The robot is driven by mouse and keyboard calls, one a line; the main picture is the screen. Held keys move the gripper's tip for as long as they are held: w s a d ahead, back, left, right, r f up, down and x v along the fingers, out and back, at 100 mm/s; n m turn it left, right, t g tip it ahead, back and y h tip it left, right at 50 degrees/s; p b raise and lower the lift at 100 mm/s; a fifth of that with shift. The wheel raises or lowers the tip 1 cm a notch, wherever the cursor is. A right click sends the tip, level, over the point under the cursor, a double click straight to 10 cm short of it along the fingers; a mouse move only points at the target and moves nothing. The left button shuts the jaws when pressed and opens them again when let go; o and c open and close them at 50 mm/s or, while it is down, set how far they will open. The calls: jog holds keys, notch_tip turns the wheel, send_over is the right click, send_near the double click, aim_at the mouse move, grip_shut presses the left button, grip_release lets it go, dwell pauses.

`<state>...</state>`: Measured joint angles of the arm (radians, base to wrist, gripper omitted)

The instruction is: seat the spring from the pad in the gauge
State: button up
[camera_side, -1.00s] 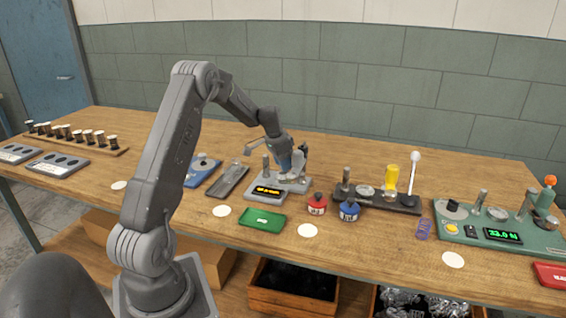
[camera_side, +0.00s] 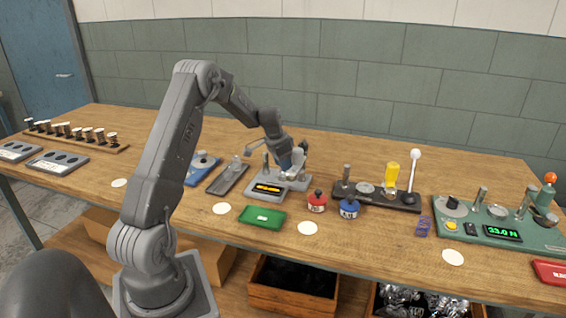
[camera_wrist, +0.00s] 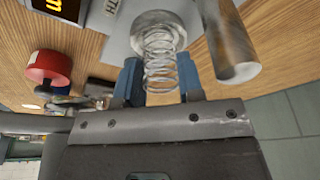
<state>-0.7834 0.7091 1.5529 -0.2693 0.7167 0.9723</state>
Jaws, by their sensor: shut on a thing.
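My gripper (camera_wrist: 156,82) has blue fingers and is shut on a silver coil spring (camera_wrist: 160,60). In the wrist view the spring reaches toward a round metal seat (camera_wrist: 158,30) on a grey base; its far end is at or very near the seat, and I cannot tell if it touches. In the side view my gripper (camera_side: 297,168) is low over the grey gauge (camera_side: 262,196) with an amber display (camera_side: 268,188). The spring is too small to make out there. I cannot tell which surface is the pad.
A metal post (camera_wrist: 232,45) stands close right of the spring in the wrist view. A red knob (camera_side: 317,202) and a blue knob (camera_side: 349,208) stand right of the gauge. A green tray (camera_side: 262,216) lies in front. A purple spring (camera_side: 423,226) stands farther right.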

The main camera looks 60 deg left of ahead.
jog(key=o, duration=1.1)
jog(key=shift+r, duration=0.1)
jog(key=shift+w+r+v, duration=0.1)
jog(key=shift+w+v, duration=0.25)
jog(key=shift+v, duration=1.05)
jog(key=shift+w+r+v, duration=0.1)
jog(key=shift+w+v, duration=0.2)
jog(key=shift+v, duration=1.1)
jog(key=shift+w+r+v, duration=0.1)
jog(key=shift+w+v, duration=0.25)
jog(key=shift+v, duration=1)
